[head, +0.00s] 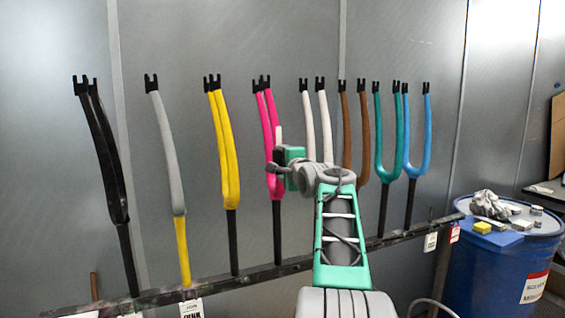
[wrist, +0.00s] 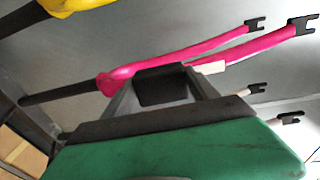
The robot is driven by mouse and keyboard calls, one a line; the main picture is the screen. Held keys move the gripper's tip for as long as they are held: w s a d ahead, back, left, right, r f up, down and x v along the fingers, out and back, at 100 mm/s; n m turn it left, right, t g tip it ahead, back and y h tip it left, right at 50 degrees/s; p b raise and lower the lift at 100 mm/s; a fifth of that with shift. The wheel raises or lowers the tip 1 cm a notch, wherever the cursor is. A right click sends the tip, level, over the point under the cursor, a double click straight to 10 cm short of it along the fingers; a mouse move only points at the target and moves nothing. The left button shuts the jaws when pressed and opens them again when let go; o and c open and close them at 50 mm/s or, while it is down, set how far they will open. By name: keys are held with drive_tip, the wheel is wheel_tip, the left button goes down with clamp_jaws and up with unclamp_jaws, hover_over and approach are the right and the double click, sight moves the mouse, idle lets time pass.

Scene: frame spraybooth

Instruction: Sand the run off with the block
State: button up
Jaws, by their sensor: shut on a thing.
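My gripper (head: 279,157) is in front of the pink fork (head: 271,187), about level with its legs. In the wrist view the dark fingers (wrist: 165,86) cover part of the pink fork (wrist: 118,79) near where its legs meet. My gripper is shut on a pale block; one end of this block (wrist: 208,67) shows past the fingers, and it also sticks up above them in the head view (head: 279,134). Most of the block is hidden. I cannot tell whether it touches the paint. No run can be made out.
More forks stand along a dark rail (head: 260,269): a yellow fork (head: 228,165) left of the pink one, a white fork (head: 309,125) right. A blue drum (head: 490,270) at right bears a yellow sponge-like block (head: 482,227) and a grey rag (head: 489,204).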

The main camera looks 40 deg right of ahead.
wheel_tip(320, 180, down, 3)
drive_tip(key=shift+r+b, duration=0.15)
drive_tip(key=shift+b, duration=0.65)
drive_tip(key=shift+r, duration=0.1)
drive_tip(key=shift+s, duration=0.1)
drive_tip(key=b+v, duration=0.3)
drive_tip(key=v, duration=0.3)
drive_tip(key=b+v, duration=0.1)
drive_tip(key=v, duration=0.2)
drive_tip(key=shift+b, duration=0.4)
